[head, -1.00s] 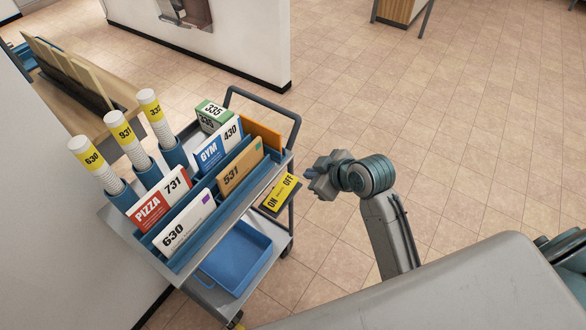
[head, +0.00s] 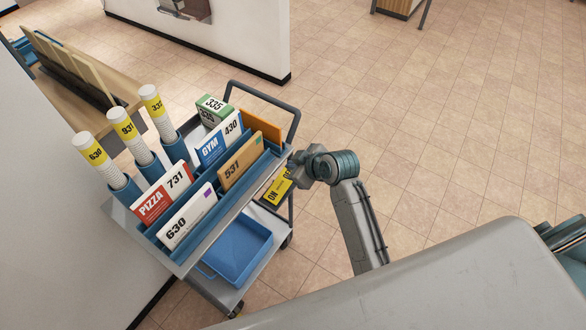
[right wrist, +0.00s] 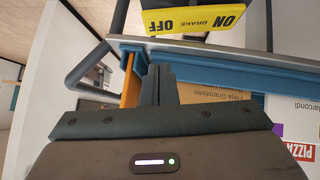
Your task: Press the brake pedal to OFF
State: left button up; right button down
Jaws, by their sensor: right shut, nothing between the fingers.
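The yellow brake pedal (head: 277,190), marked ON and OFF, sits low at the right side of the mail cart (head: 189,262). In the right wrist view the pedal (right wrist: 194,19) is at the top, its lettering upside down. My right gripper (head: 293,167) is shut and empty. In the head view it covers part of the pedal's OFF end. In the right wrist view the shut fingers (right wrist: 159,84) point up toward the cart edge, below the pedal in the picture. I cannot tell whether they touch anything. My left gripper is not in view.
The cart carries envelopes, parcels and mailing tubes (head: 98,157) in blue holders, with a blue tray (head: 240,249) on its lower shelf. Its grey handle (head: 262,97) rises behind. A wall stands at the left. The tiled floor to the right is clear.

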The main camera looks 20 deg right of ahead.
aim_at(288, 171)
jog(key=f, duration=0.1)
jog(key=w+f, duration=0.1)
jog(key=f, duration=0.1)
jog(key=shift+w+f+p, duration=0.1)
jog(key=shift+f+p, duration=0.2)
jog(key=shift+p, duration=0.1)
jog(key=shift+d+f, duration=0.15)
jog(key=shift+f, duration=0.5)
jog(key=shift+w, duration=0.1)
jog(key=shift+w+d+g+y+p, duration=0.15)
jog(key=shift+d+g+y+p, duration=0.15)
jog(key=shift+y+p, duration=0.35)
jog(key=shift+w+d+f+m+g+y, duration=0.2)
jog(key=shift+f+m+g+y, duration=0.1)
jog(key=shift+f+m, duration=0.1)
jog(key=shift+w+d+f+m+g+y, duration=0.1)
jog(key=shift+d+f+m+g+y, duration=0.05)
jog(key=shift+f+m+g, duration=0.2)
jog(key=shift+w+d+f, duration=0.1)
jog(key=shift+f, duration=0.25)
jog(key=shift+r, duration=0.1)
